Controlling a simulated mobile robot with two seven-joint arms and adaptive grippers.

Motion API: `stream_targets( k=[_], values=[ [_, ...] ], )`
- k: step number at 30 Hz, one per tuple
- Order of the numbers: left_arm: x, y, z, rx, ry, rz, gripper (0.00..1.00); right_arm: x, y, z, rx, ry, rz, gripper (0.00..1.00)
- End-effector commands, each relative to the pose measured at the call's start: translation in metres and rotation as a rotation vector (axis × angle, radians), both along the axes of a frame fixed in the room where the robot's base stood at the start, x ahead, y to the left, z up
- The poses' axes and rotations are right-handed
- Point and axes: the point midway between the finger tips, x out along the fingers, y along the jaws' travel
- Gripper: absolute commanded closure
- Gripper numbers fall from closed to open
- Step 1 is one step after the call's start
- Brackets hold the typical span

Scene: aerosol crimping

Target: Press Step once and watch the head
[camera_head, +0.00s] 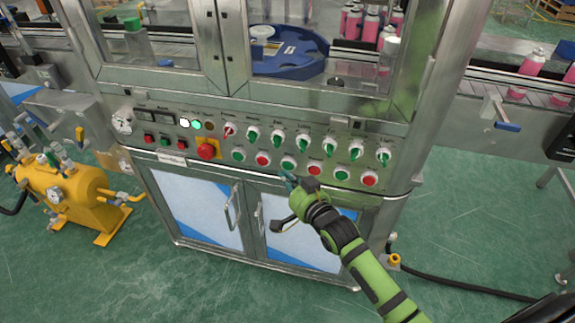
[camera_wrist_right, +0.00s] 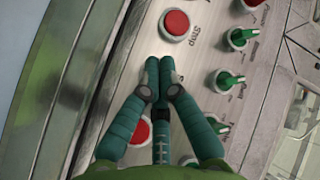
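The control panel (camera_head: 215,135) carries a lower row of green and red push buttons. The labels are too small to read in the head view, so I cannot tell which button is Step. My right gripper (camera_head: 289,181) is just below the middle of that row. In the right wrist view its fingertips (camera_wrist_right: 159,64) are together and nothing shows between them. A red button labelled Stop (camera_wrist_right: 176,22) is just above the fingertips; another red button (camera_wrist_right: 140,130) is partly behind a finger. I cannot tell whether the tips touch the panel. My left gripper is out of view.
Green rotary switches (camera_head: 302,144) line the panel above the buttons. A red emergency stop (camera_head: 207,151) on yellow is left. Behind the windows is a blue round table (camera_head: 287,62). Pink cans (camera_head: 530,65) stand on the conveyor at right. A yellow tank (camera_head: 70,190) stands at left.

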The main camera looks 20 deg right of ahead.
Motion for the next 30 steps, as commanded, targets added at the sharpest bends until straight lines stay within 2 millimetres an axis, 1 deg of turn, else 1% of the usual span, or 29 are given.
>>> stream_targets(
  k=[5, 12, 19, 23, 30],
  values=[
    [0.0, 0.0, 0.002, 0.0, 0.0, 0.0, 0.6, -0.002, 0.002, 0.0, 0.001, 0.001, 0.0, 1.0],
    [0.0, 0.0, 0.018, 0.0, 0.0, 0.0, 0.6, -0.021, 0.014, 0.002, 0.002, 0.003, -0.001, 1.0],
    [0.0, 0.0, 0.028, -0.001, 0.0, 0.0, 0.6, -0.038, 0.026, 0.001, 0.001, 0.002, 0.0, 1.0],
    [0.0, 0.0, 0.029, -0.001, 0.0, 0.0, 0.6, -0.042, 0.028, 0.0, 0.001, 0.002, 0.0, 1.0],
    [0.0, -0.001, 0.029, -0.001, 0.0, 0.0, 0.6, -0.042, 0.028, -0.001, 0.0, 0.001, 0.001, 1.0]
  ],
)
